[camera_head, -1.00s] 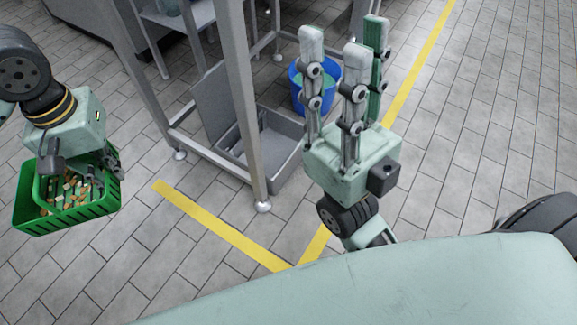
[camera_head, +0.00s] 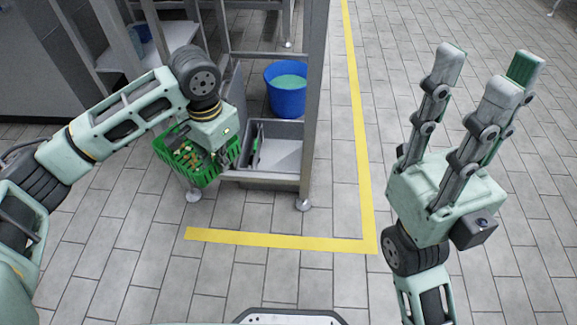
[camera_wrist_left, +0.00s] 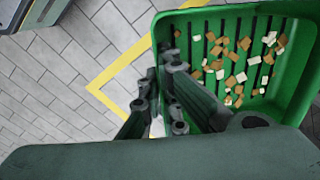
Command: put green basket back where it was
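The green basket (camera_head: 203,177) hangs from my left gripper (camera_head: 216,157), in front of the left side of the metal rack. In the left wrist view, the basket (camera_wrist_left: 225,14) holds many small tan and white pieces. The left gripper's dark fingers (camera_wrist_left: 185,105) close over the basket's left wall there; the exact grip is partly hidden by the fingers and the gripper body. My right gripper (camera_head: 490,80) is raised at the right, fingers pointing up, spread and empty.
The metal rack (camera_head: 316,95) has a lower shelf with a grey tray (camera_head: 285,130) and a blue bucket (camera_head: 287,101) behind it. Rack legs stand close to the basket. Yellow floor tape (camera_head: 270,239) runs in front and to the right. The tiled floor is clear at the right.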

